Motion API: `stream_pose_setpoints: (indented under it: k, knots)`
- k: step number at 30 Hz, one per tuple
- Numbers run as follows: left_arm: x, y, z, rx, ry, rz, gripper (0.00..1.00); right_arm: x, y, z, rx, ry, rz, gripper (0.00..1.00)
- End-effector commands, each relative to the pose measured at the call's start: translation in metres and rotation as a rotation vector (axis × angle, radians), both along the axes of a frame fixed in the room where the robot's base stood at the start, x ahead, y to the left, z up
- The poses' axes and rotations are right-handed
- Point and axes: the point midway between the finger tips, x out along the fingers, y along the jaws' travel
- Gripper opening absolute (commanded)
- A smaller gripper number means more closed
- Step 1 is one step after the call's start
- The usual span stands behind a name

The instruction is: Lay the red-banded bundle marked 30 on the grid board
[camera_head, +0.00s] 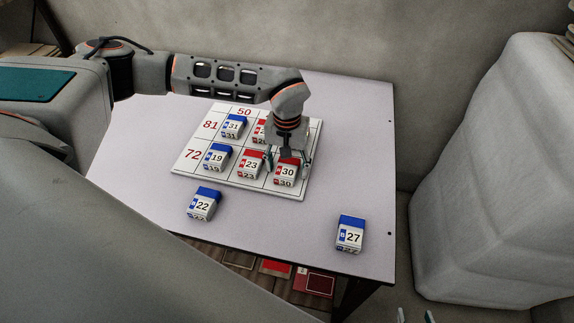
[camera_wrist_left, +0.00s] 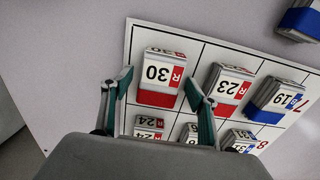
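The red-banded bundle marked 30 (camera_head: 287,174) lies flat in a near-right cell of the white grid board (camera_head: 235,185). It also shows in the left wrist view (camera_wrist_left: 158,80), label up. My left gripper (camera_head: 287,159) is over it, with its teal fingers apart on either side of the bundle. In the left wrist view the left gripper (camera_wrist_left: 160,84) is open, with a gap beside the bundle. Of my right gripper (camera_head: 415,316), only two separated fingertips show at the bottom edge; it is open and empty.
Red bundle 23 (camera_head: 250,165) and blue bundles 19 (camera_head: 217,158) and 31 (camera_head: 233,126) lie on the board. Blue bundles 22 (camera_head: 203,204) and 27 (camera_head: 351,235) lie on the table (camera_head: 350,150). The table's right side is mostly clear.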

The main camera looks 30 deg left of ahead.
Motion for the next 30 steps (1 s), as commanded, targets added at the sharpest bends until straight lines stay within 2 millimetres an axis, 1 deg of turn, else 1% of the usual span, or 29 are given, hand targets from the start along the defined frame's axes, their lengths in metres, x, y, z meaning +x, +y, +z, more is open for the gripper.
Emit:
stream_pose_setpoints:
  k: [5, 8, 11, 21, 25, 30]
  knots:
    - [0.0, 0.0, 0.001, 0.0, 0.0, 0.0, 0.59, 0.001, 0.0, 0.002, 0.0, -0.003, 0.0, 0.4]
    - [0.001, 0.0, 0.008, 0.0, -0.002, 0.0, 0.59, 0.001, 0.0, 0.003, 0.0, -0.003, 0.0, 0.4]
    - [0.001, 0.0, 0.022, 0.0, -0.004, 0.0, 0.59, 0.002, 0.0, 0.004, 0.001, -0.004, 0.0, 0.4]
    - [0.001, 0.0, 0.091, 0.0, -0.003, 0.001, 0.59, 0.002, 0.0, 0.01, 0.0, -0.005, -0.001, 0.4]
    - [0.001, 0.001, 0.109, 0.001, -0.003, 0.0, 0.59, 0.002, 0.0, 0.011, 0.0, -0.006, 0.0, 0.4]
    - [0.0, 0.0, 0.121, 0.0, 0.0, -0.001, 0.59, 0.003, 0.0, 0.011, 0.0, -0.006, 0.0, 0.4]
